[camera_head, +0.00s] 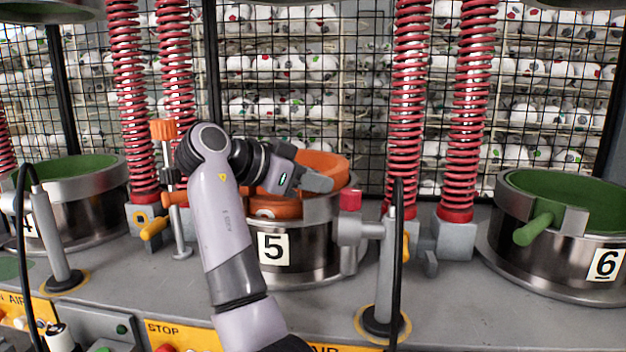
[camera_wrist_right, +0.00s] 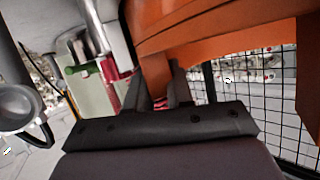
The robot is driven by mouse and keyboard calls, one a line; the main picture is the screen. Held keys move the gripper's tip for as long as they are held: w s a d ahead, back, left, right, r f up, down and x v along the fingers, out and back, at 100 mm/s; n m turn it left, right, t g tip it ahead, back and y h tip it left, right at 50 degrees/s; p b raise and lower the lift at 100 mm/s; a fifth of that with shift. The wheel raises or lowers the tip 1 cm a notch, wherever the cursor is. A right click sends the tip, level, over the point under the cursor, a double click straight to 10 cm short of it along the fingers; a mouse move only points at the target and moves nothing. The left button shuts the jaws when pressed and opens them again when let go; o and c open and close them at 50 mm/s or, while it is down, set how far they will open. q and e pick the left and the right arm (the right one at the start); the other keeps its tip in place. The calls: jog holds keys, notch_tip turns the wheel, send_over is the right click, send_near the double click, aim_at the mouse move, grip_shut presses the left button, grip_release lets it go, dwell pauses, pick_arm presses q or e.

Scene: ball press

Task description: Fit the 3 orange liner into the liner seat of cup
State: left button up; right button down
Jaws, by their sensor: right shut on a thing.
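The orange liner (camera_head: 325,165) is at the steel cup marked 5 (camera_head: 310,245). Its far wall stands above the cup's rim, and more orange shows lower down at the front left. In the right wrist view the liner (camera_wrist_right: 220,45) fills the top, above and against the gripper fingers (camera_wrist_right: 160,90). My right arm hides part of the liner and cup, so I cannot tell how the liner's lower edge meets the seat. My left gripper is not in view.
Cup 4 (camera_head: 85,215) at left and cup 6 (camera_head: 560,250) at right hold green liners. Red springs (camera_head: 408,110) and a wire mesh stand behind. A post with a black cable (camera_head: 388,265) stands close on the right of cup 5.

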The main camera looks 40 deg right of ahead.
jog(key=c, duration=0.9)
grip_release()
jog(key=shift+f, duration=0.1)
jog(key=shift+w+f, duration=0.1)
jog(key=shift+f, duration=0.15)
jog(key=shift+a, duration=0.15)
